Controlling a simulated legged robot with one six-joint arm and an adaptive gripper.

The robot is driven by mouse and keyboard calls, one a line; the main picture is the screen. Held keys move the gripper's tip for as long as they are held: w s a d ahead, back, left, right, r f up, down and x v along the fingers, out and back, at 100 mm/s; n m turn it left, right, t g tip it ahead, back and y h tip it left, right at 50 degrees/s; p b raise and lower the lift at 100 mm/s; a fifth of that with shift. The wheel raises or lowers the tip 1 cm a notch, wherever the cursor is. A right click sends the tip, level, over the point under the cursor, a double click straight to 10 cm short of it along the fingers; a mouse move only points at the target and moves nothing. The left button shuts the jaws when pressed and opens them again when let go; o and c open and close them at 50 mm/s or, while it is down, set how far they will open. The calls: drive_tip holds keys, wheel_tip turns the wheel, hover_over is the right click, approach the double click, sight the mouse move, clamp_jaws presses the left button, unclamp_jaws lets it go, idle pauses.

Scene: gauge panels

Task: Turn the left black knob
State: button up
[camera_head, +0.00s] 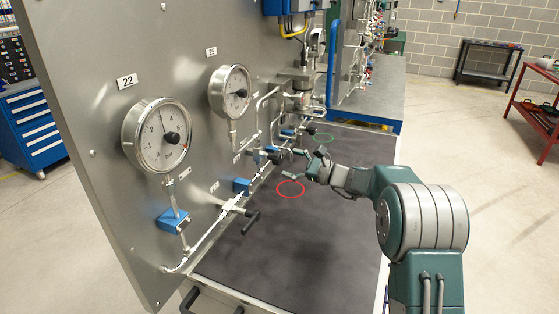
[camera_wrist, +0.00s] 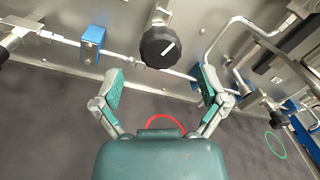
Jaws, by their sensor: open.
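The left black knob (camera_wrist: 158,48) is round and ribbed with a white pointer line, seen face-on in the wrist view. Its line slants up to the right. In the head view it is a small dark shape (camera_head: 272,158) on the panel's pipework. My gripper (camera_wrist: 160,84) is open, with one finger on each side of the knob's line and the fingertips short of it. Nothing is between the fingers. It also shows in the head view (camera_head: 300,163), in front of the panel. I see no contact with the knob.
A blue bracket (camera_wrist: 92,40) and thin pipes lie left of the knob, with more pipes to the right. A black-handled lever (camera_head: 252,222) sticks out lower left. Another dark knob (camera_head: 311,131) is farther along. Red (camera_head: 290,188) and green (camera_head: 324,138) rings mark the dark mat.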

drive_tip(key=v, duration=0.8)
drive_tip(key=shift+w+a+f, duration=0.1)
drive_tip(key=s+a+r+n+g+h, duration=0.1)
drive_tip(key=s+r+n+g+h, duration=0.2)
drive_tip(key=s, duration=0.7)
drive_tip(key=s+a+r+n+g+h, duration=0.15)
drive_tip(key=s+n+h, duration=0.35)
drive_tip(key=s, duration=0.5)
drive_tip(key=s+d+f+n+t+h, duration=0.1)
drive_tip(key=s+d+n+h, duration=0.3)
drive_tip(key=s, duration=0.6)
drive_tip(key=s+d+f+n+t+h, duration=0.1)
drive_tip(key=s+d+n+h, duration=0.3)
drive_tip(key=s+d, duration=0.3)
drive_tip(key=shift+s+d+f+n+t+h, duration=0.35)
drive_tip(key=shift+s+n, duration=0.35)
drive_tip(key=shift+s, duration=0.95)
drive_tip(key=shift+a, duration=0.1)
